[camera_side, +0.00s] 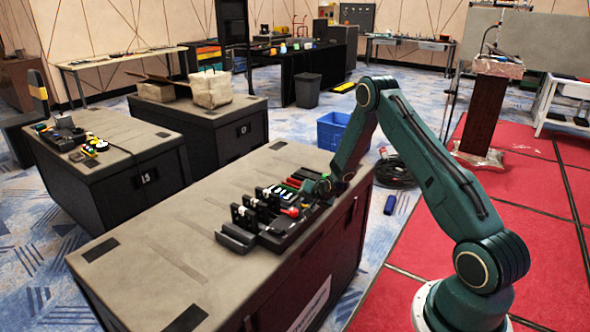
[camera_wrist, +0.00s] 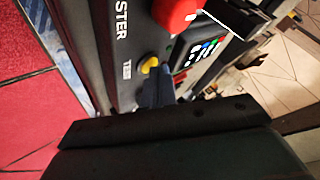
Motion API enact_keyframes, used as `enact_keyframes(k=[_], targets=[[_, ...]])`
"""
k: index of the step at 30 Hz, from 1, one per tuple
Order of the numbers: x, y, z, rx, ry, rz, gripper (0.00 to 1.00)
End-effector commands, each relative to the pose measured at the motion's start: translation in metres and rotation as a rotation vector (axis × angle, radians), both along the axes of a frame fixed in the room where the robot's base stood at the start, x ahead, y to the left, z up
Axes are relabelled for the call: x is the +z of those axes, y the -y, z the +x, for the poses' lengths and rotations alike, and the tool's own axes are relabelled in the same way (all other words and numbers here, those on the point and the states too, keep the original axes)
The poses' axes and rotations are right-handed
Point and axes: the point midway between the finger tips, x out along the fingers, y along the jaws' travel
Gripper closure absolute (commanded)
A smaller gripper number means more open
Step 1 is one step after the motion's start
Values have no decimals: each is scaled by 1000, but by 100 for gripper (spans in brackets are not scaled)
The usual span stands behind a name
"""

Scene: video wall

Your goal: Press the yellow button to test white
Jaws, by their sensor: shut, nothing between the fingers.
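The yellow button (camera_wrist: 149,65) sits on a black panel (camera_wrist: 125,35) in the wrist view, beside a label that seems to read TEST. My gripper (camera_wrist: 163,75) is shut and empty, its dark fingertips right next to the button. I cannot tell whether they touch it. In the side view, my gripper (camera_side: 322,186) is low over the far right end of the black device (camera_side: 278,229) on the near cabinet. The yellow button cannot be made out there.
A large red knob (camera_wrist: 175,14) and a small display with coloured marks (camera_wrist: 203,52) are close to my gripper in the wrist view. Several black upright parts (camera_side: 245,217) stand on the device. The near cabinet's left top (camera_side: 160,240) is mostly clear.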

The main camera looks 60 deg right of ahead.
Motion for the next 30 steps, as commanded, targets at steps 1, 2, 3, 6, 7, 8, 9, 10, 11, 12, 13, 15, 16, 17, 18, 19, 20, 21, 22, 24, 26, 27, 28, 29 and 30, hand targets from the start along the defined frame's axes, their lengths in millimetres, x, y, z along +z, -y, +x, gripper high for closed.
enact_keyframes(k=[1,2,3,6,7,8,9,10,11,12,13,15,16,17,18,19,20,21,22,24,26,27,28,29,30], targets=[[-1,0,0,1,-2,1,100],[-1,0,0,1,-2,1,100],[-1,0,0,1,-2,1,100],[0,0,0,1,-2,1,100],[1,0,0,1,-2,1,100],[1,0,0,1,-2,1,100],[2,0,0,1,-2,1,100],[3,0,0,1,-2,1,100],[5,0,0,0,-1,1,100],[6,0,0,0,-1,1,100],[8,0,0,0,-1,1,100],[11,0,0,0,-1,1,100],[12,0,0,0,-1,1,100],[13,0,0,0,-1,1,100],[14,0,-1,0,-1,1,100],[15,0,-1,1,-2,1,100],[16,0,-1,1,-2,1,100],[16,0,-1,1,-2,1,100],[17,0,-1,1,-2,1,100],[17,0,-1,0,-1,1,100],[17,0,-1,0,-1,1,100],[17,0,-1,0,-1,1,100],[17,0,-1,0,-1,1,100],[17,0,-1,0,-1,1,100],[17,0,-1,0,-1,1,100]])
